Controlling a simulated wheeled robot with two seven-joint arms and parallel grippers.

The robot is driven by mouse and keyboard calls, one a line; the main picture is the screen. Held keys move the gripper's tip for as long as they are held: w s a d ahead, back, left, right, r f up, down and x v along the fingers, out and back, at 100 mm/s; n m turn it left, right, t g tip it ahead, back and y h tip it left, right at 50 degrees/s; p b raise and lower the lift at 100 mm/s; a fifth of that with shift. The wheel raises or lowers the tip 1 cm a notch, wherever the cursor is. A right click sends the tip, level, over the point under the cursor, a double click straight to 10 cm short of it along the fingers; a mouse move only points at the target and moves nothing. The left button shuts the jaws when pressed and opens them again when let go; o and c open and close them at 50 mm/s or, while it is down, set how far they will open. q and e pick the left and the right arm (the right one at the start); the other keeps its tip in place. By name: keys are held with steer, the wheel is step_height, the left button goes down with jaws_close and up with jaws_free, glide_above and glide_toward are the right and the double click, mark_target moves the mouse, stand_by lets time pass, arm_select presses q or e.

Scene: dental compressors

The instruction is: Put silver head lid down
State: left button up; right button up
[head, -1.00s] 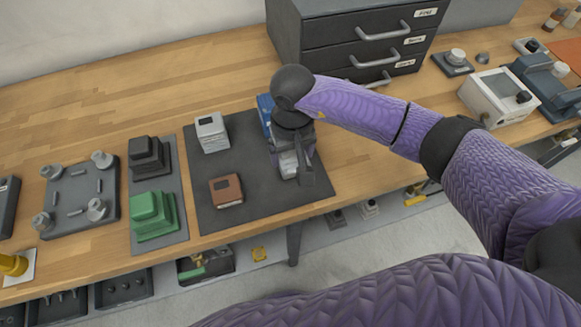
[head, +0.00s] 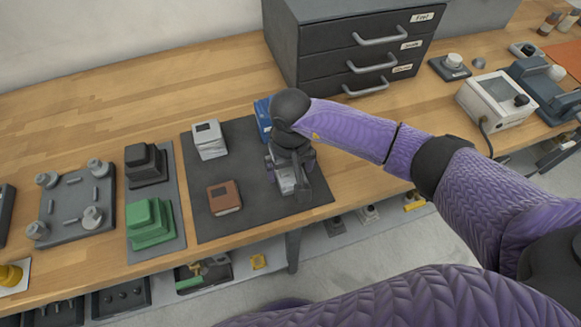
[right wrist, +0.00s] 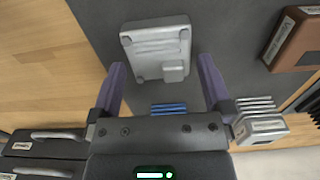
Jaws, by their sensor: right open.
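The silver head lid (right wrist: 157,48) lies flat on the dark mat (right wrist: 222,30) in the right wrist view, with a small raised block near one corner. My right gripper (right wrist: 162,80) is open, with its two purple fingers apart on either side of the lid's near end. In the head view my right gripper (head: 290,178) is low over the right part of the mat and partly hides the silver lid (head: 286,184). I cannot tell whether the fingers touch it. My left gripper is out of view.
On the mat are a brown block (head: 224,197), a whitish block (head: 209,139) and a blue block (head: 263,118) close behind my gripper. A green stepped block (head: 150,222) stands further left. A dark drawer cabinet (head: 340,50) stands behind. Wood left of the cabinet is clear.

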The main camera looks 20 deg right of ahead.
mark_target(291, 174)
step_height(291, 174, up, 11)
steer(key=p, duration=0.1)
